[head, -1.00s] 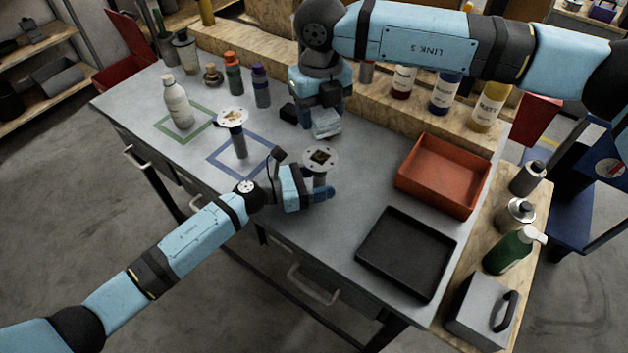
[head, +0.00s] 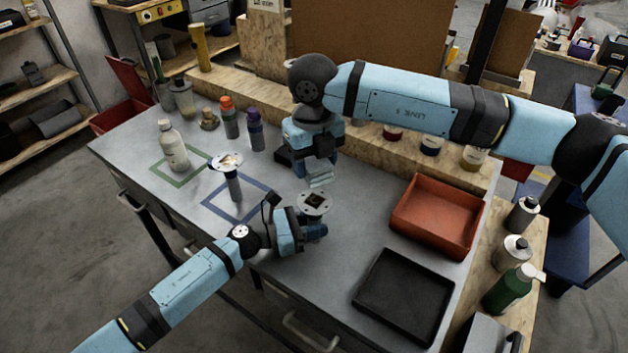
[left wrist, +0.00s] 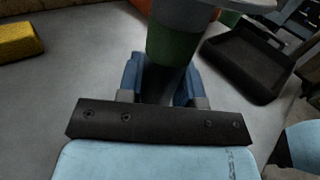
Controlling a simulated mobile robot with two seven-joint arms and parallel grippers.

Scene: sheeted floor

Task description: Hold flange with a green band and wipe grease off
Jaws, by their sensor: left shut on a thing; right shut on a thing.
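My left gripper (head: 313,231) is shut on the stem of a flange (head: 326,203), holding it upright near the table's front edge. The flange's round plate has a dark patch at its centre in the head view. The left wrist view shows a green band (left wrist: 172,46) on its stem, above the blue fingers (left wrist: 160,82). My right gripper (head: 320,168) is shut on a pale grey-blue cloth (head: 321,181), just above and behind the plate, seemingly apart from it. A second flange (head: 233,187) with brownish patches stands upright in the blue square outline.
A white bottle (head: 173,150) stands in the green outline. Bottles with orange (head: 229,120) and purple (head: 255,130) caps stand behind. A red bin (head: 438,240) and black tray (head: 362,296) occupy the right side. The left wrist view shows a yellow block (left wrist: 18,42).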

